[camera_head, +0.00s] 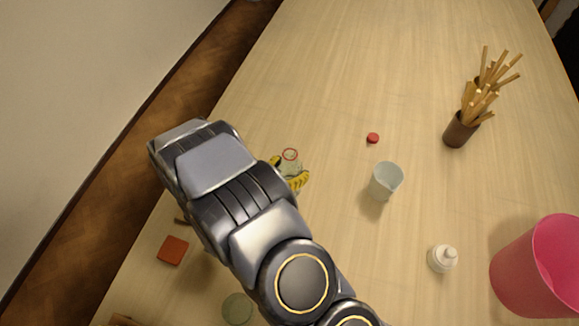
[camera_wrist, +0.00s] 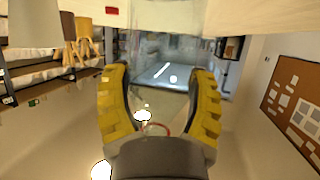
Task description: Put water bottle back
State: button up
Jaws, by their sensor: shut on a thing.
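My gripper (camera_head: 287,171), with yellow ribbed fingers, is closed around a clear, see-through bottle (camera_head: 291,164). A thin red ring shows at the bottle's mouth end in the head view. In the wrist view the clear bottle (camera_wrist: 158,100) is between the two yellow fingers (camera_wrist: 159,105), with the red ring near the palm. My arm hides part of the table around the grip. I cannot tell whether the bottle's base touches the table.
A small red cap (camera_head: 372,138), a pale beaker (camera_head: 386,182), a white dropper bottle (camera_head: 442,258) and a pink bucket (camera_head: 535,270) stand to the right. A brown cup (camera_head: 460,131) holds wooden sticks. A rust-red tile (camera_head: 172,250) and green disc (camera_head: 237,308) lie lower left.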

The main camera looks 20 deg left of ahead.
aim_at(287, 156)
jog(key=o, duration=1.1)
jog(key=shift+f, duration=0.1)
jog(key=shift+s+r, duration=0.1)
jog(key=shift+r, duration=0.1)
jog(key=s+r, duration=0.1)
jog(key=r, duration=0.1)
jog(key=s+r, duration=0.1)
jog(key=r, duration=0.2)
jog(key=s+a+r, duration=0.1)
jog(key=s+r, duration=0.1)
jog(key=shift+s+r, duration=0.1)
jog(key=shift+r, duration=0.85)
